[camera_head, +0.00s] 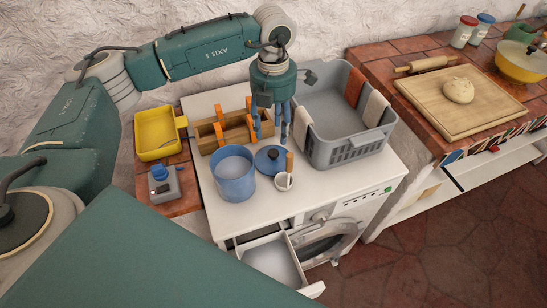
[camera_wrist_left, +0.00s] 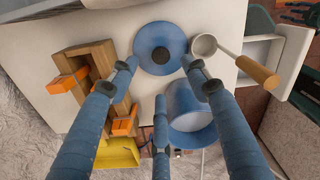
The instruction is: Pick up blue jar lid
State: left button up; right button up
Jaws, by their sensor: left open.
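The blue jar lid (camera_head: 266,160) with a dark knob lies flat on the white washer top, beside the open blue jar (camera_head: 234,178). In the left wrist view the lid (camera_wrist_left: 146,40) is at the top centre, its knob between the fingertips. My left gripper (camera_head: 271,137) points down from above, just behind the lid in the head view. Its blue fingers (camera_wrist_left: 160,66) are spread, with nothing held between them. I cannot tell the exact height of the tips over the lid. My right gripper is not in view.
A white cup with a wooden handle (camera_head: 284,182) stands close to the lid. A wooden tray with orange pieces (camera_head: 207,146) is behind left, and a grey basket (camera_head: 345,149) is to the right. An open drawer (camera_head: 272,262) is below.

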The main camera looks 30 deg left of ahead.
aim_at(273, 152)
pick_arm(q)
jog(key=f, duration=0.3)
jog(key=shift+s+d+p, duration=0.1)
jog(key=shift+s+p, duration=0.2)
jog(key=shift+p, duration=0.1)
jog(key=f+p, duration=0.2)
jog(key=f, duration=0.3)
jog(key=shift+w+p, duration=0.2)
jog(key=shift+p, duration=0.15)
jog(key=shift+f, duration=0.35)
grip_shut()
